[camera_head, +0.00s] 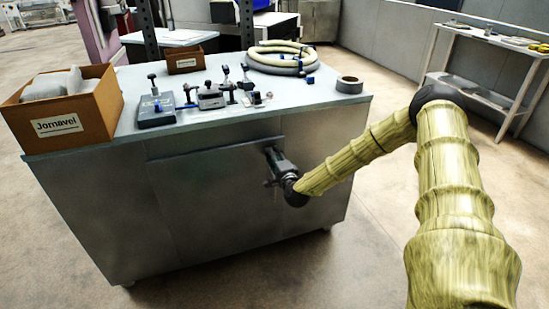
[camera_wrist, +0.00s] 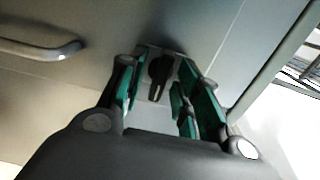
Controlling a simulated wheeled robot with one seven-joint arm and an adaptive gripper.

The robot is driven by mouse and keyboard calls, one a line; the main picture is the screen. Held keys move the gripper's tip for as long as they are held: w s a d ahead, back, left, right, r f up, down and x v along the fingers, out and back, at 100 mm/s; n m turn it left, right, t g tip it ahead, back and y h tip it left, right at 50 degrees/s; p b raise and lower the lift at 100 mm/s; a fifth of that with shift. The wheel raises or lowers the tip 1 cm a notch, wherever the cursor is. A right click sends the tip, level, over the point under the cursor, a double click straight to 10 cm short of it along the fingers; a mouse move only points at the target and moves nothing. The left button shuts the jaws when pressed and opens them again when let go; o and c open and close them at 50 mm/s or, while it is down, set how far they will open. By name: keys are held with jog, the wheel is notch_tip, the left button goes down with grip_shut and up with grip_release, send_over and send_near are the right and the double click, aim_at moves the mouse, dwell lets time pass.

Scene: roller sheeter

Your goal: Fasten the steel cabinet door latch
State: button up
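The steel cabinet (camera_head: 240,205) stands in front of me with its door face towards me. In the wrist view, the latch (camera_wrist: 156,72) is a black turn knob on a small plate on the grey door (camera_wrist: 95,70). My gripper (camera_head: 271,166) is at the upper part of the cabinet front, pointing at it. In the wrist view, the green-padded fingers of my gripper (camera_wrist: 162,84) are open, one on each side of the knob, with gaps visible. My gripper hides the latch in the head view.
A metal bar handle (camera_wrist: 45,48) is left of the latch. The cabinet top holds a labelled cardboard box (camera_head: 65,115), several clamps (camera_head: 210,97), coiled hose (camera_head: 280,58) and a tape roll (camera_head: 349,85). Open floor (camera_head: 365,235) lies right of the cabinet.

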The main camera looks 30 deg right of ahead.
jog(key=shift+r, duration=0.1)
grip_shut()
dwell(0.3)
jog(key=shift+r+n, duration=0.15)
jog(key=shift+n, duration=8.75)
